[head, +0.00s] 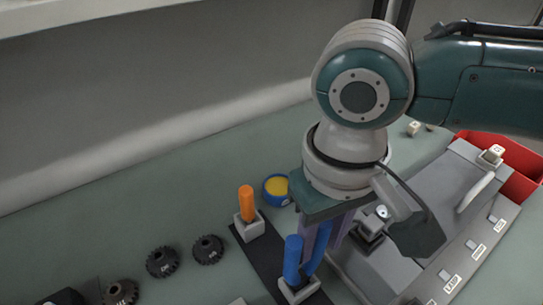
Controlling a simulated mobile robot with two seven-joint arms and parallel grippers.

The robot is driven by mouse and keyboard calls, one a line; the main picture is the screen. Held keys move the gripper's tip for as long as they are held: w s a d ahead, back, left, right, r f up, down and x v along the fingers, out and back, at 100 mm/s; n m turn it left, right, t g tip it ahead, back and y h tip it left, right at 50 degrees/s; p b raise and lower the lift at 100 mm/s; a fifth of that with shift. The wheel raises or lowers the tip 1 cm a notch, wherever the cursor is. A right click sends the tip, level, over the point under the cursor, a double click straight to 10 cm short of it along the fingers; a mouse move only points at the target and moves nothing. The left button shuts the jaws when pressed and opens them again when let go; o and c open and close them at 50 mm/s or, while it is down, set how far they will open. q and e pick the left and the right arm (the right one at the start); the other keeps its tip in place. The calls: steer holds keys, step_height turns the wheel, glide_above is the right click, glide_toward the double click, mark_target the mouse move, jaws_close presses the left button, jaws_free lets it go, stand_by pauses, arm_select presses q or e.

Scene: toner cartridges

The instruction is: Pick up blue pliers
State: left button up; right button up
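The blue pliers (292,259) stand upright, handles up, in a small light holder (300,292) on a dark strip at the bottom centre. My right gripper (324,247) points down right at them, its greyish-purple fingers next to the handles. One blue handle shows to the left of the fingers; the other is partly hidden behind or between them. The fingers look somewhat apart, but I cannot tell whether they grip the handle. My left gripper is not in view.
An orange-handled tool (246,205) stands in its own holder close by. Behind it is a blue bowl with yellow inside (276,188). Black gears (207,250) lie to the left. A grey machine (440,220) and a red bin (520,165) fill the right.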

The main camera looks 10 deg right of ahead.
jaws_close()
stand_by(1.3)
